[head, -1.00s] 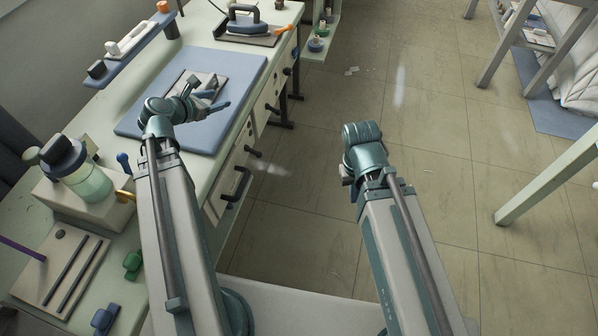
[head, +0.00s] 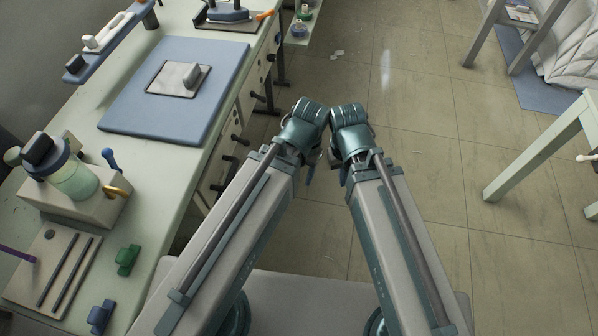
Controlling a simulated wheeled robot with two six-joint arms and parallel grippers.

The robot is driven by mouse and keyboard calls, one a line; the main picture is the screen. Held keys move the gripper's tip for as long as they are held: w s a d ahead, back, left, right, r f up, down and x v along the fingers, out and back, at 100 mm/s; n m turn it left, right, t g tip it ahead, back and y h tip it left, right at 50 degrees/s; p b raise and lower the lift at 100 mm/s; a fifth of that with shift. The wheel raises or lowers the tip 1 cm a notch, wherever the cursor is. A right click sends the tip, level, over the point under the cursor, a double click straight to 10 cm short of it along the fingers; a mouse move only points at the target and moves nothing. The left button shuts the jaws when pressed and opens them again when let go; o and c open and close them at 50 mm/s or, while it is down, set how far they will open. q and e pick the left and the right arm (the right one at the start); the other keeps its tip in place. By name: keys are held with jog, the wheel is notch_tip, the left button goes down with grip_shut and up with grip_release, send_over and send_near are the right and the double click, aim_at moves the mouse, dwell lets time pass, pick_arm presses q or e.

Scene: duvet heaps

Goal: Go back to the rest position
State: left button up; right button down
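Both of my arms reach forward from the bottom of the head view, and their wrists sit close together over the floor, right of the workbench. My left gripper (head: 312,172) hangs below its wrist and is mostly hidden; only a bluish finger part shows. My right gripper (head: 343,175) is also mostly hidden under its wrist, with only a small dark part showing. I cannot tell whether either gripper is open or shut. I see nothing held in them.
The pale green workbench (head: 178,222) runs along the left, with a blue mat (head: 120,112) bearing a grey plate with a handle (head: 192,76). A jar (head: 72,178) stands nearer. A table leg (head: 535,155) stands at right.

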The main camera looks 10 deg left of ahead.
notch_tip(320, 180, up, 13)
jog(key=p, duration=1.3)
